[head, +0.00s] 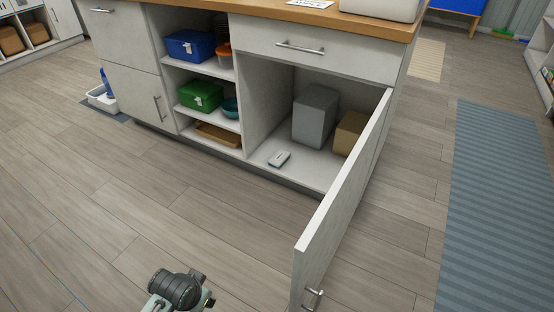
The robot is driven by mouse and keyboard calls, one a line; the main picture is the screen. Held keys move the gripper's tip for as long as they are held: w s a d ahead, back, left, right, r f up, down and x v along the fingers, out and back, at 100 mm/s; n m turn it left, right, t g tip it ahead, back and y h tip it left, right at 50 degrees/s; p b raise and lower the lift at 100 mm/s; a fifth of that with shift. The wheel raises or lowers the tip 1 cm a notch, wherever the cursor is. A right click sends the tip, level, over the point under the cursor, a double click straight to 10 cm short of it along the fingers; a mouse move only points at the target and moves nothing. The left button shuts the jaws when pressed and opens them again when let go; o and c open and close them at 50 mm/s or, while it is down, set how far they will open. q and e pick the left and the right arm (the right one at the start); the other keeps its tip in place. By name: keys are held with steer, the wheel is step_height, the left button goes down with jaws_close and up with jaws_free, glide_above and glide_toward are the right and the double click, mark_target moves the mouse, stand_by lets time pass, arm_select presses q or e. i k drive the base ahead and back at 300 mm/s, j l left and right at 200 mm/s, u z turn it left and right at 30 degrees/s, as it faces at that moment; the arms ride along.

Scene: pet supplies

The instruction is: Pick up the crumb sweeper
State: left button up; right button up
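A small flat white and grey object (279,159), which looks like the crumb sweeper, lies on the floor of the open lower cabinet, near its front left edge. Nothing covers it. The cabinet door (345,195) is swung wide open toward me, with its handle (313,298) at the lower end. Part of one of my arms, a dark rounded link, shows at the bottom left of centre, well away from the cabinet. No gripper fingers show on it. Neither gripper can be made out in the head view.
A grey box (315,115) and a tan box (349,133) stand deeper in the cabinet. Open shelves to the left hold a blue bin (190,46), a green bin (200,95) and a tray (218,134). The wood floor (190,210) before the cabinet is clear. A blue striped rug (500,200) lies right.

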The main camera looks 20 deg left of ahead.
mark_target(279, 158)
steer(key=j+z, duration=0.15)
steer(key=j, duration=0.4)
steer(key=j+z, duration=0.2)
steer(key=j, duration=0.3)
steer(key=j+z, duration=0.45)
steer(key=j, duration=0.65)
steer(key=i+j+z, duration=0.15)
steer(key=j, duration=0.2)
steer(key=j+z, duration=0.2)
steer(key=i+j+z, duration=0.15)
steer(key=j, duration=0.3)
